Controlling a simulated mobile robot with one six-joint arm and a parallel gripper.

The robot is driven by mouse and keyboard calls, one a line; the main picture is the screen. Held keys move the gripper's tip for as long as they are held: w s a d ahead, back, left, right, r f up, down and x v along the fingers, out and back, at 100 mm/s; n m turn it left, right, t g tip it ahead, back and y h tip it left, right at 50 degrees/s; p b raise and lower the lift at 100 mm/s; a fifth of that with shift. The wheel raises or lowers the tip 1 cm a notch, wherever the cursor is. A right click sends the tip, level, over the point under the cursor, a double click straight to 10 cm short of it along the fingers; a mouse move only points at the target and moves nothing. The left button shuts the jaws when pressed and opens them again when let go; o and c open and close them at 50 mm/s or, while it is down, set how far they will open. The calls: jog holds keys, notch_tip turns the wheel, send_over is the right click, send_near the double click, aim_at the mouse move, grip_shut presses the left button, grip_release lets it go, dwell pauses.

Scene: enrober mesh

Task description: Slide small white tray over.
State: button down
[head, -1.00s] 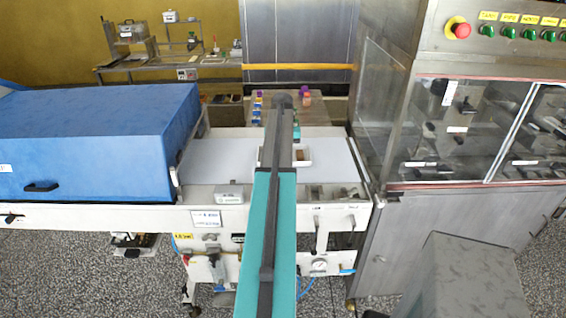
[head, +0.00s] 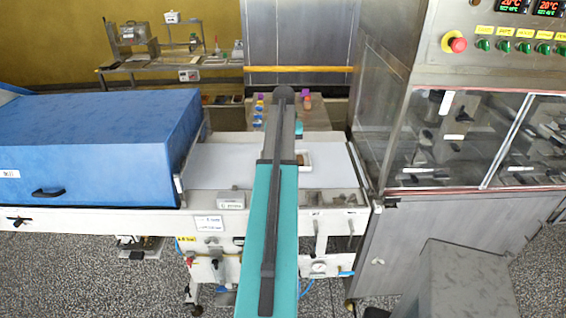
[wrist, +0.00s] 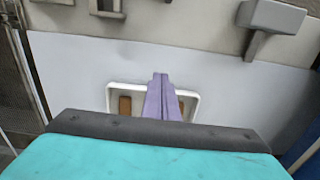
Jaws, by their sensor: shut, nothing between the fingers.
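The small white tray (head: 309,161) sits on the pale belt of the machine, just right of my arm, which hides part of it. In the wrist view the tray (wrist: 195,92) shows on both sides of my fingers, with a brown piece in it on each side. My gripper (wrist: 160,78) has its two purple fingers together and empty. They cross over the middle of the tray in the wrist view; whether they touch it I cannot tell. The head view hides my fingers behind my arm.
A blue cover (head: 90,145) stands over the belt at the left. A steel cabinet with clear doors (head: 460,140) stands close at the right. The white belt (head: 222,165) is clear left of my arm. Small coloured items (head: 258,110) stand behind the belt.

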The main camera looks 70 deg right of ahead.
notch_tip(320, 180, up, 3)
jog(key=shift+r+p, duration=0.1)
jog(key=shift+p, duration=0.5)
